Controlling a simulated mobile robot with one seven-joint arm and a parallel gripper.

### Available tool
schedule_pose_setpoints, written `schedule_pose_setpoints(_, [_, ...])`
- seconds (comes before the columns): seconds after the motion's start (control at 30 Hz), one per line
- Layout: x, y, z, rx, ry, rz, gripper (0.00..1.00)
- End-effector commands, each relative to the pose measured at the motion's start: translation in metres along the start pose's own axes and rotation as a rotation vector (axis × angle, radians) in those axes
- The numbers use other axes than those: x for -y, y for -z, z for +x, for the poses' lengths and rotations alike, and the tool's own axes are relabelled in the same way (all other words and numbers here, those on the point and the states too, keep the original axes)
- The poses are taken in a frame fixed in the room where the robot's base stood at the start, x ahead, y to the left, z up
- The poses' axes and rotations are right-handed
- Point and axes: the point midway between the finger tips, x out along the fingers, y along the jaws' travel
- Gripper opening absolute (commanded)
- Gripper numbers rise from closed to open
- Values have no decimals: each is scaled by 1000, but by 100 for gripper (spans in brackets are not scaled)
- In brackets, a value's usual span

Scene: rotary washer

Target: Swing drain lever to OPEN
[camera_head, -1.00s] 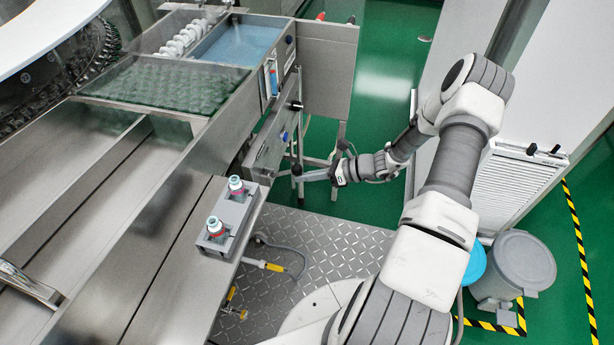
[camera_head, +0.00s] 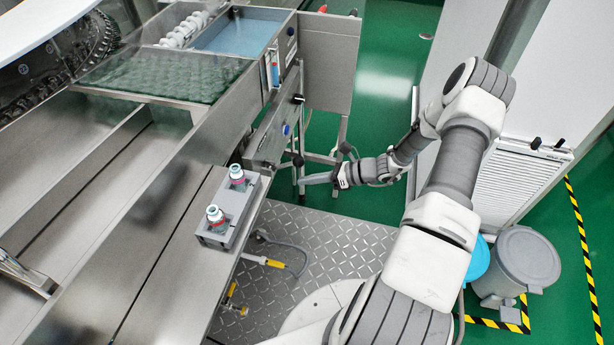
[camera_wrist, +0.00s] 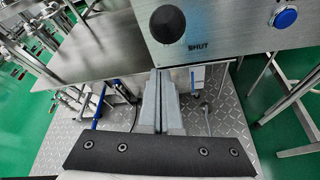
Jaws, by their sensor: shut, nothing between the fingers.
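The drain lever shows in the wrist view as a round black knob (camera_wrist: 167,22) in front of a steel panel (camera_wrist: 235,30). The word SHUT is printed on the panel, just right of and below the knob. In the head view the dark knob (camera_head: 298,160) stands out from the side of the steel machine. My gripper (camera_head: 303,181) is shut and empty, just below the knob in the head view. In the wrist view its fingers (camera_wrist: 164,72) lie together, pointing at the panel just under the knob. I cannot tell whether they touch the lever. The lever's shaft is hidden behind the knob.
A blue button (camera_wrist: 285,17) sits on the panel to the right. A grey holder with two bottles (camera_head: 228,215) stands on the bench edge, with yellow-handled fittings (camera_head: 266,262) below. Stand legs rise near my gripper. A grey bin (camera_head: 528,262) stands at right.

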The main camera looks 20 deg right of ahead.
Motion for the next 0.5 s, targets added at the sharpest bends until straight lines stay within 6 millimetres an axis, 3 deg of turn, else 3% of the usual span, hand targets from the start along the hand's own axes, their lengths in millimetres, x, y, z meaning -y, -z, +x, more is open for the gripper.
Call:
schedule_pose_setpoints(0.3, [0, -2, -70, -3, 3, -1, 0])
schedule_pose_setpoints(0.5, [-1, -3, -94, -3, 2, 0, 0])
